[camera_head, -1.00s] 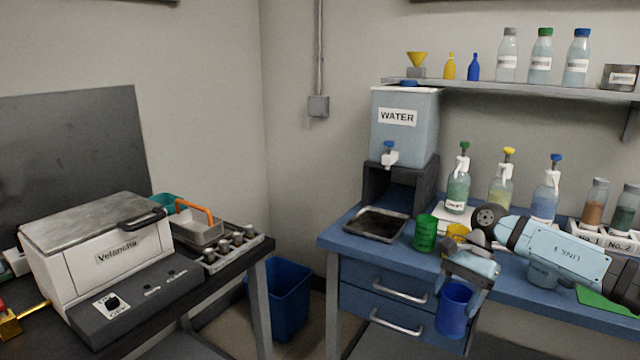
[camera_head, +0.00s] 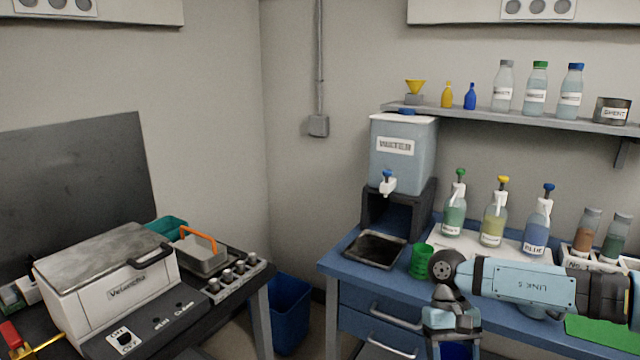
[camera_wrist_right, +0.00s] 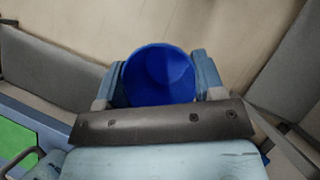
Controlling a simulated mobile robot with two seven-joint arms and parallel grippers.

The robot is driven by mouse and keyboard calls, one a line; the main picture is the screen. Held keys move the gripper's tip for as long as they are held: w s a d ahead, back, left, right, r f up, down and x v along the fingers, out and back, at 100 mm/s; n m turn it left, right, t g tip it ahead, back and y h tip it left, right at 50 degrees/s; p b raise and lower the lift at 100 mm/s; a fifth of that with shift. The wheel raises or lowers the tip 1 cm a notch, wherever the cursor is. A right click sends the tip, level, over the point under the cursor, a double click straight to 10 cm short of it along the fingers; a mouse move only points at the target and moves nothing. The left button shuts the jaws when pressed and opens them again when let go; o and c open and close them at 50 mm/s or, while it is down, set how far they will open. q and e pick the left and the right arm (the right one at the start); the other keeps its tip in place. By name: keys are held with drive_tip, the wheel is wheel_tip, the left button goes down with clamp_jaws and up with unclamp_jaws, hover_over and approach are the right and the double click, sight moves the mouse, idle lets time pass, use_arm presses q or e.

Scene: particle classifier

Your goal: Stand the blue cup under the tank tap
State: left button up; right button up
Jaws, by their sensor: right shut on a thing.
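The blue cup (camera_head: 456,351) is low at the bottom edge of the head view, in front of the blue bench, partly cut off. My right gripper (camera_head: 452,340) is shut on it. In the right wrist view the cup (camera_wrist_right: 158,75) sits between the fingers of the right gripper (camera_wrist_right: 160,82), its open mouth and empty-looking inside showing. The water tank (camera_head: 403,150) stands on a dark stand at the back left of the bench. Its white tap (camera_head: 387,185) with a blue knob points forward above a black drip tray (camera_head: 375,250). My left gripper is not in view.
A green cup (camera_head: 421,260) stands right of the drip tray, near my right wrist. Pump bottles (camera_head: 492,222) stand behind my right arm. A shelf (camera_head: 520,119) runs above. The space over the drip tray is clear.

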use_arm(q)
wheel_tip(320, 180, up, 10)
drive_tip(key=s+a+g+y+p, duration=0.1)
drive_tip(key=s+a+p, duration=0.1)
drive_tip(key=p, duration=1.7)
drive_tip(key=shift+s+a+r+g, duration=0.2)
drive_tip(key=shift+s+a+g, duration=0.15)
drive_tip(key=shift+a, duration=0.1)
use_arm(e)
drive_tip(key=s+r, duration=0.3)
drive_tip(key=r, duration=0.6)
drive_tip(key=s+r, duration=0.4)
drive_tip(key=r, duration=0.6)
drive_tip(key=shift+s, duration=0.15)
drive_tip(key=shift+r, duration=0.15)
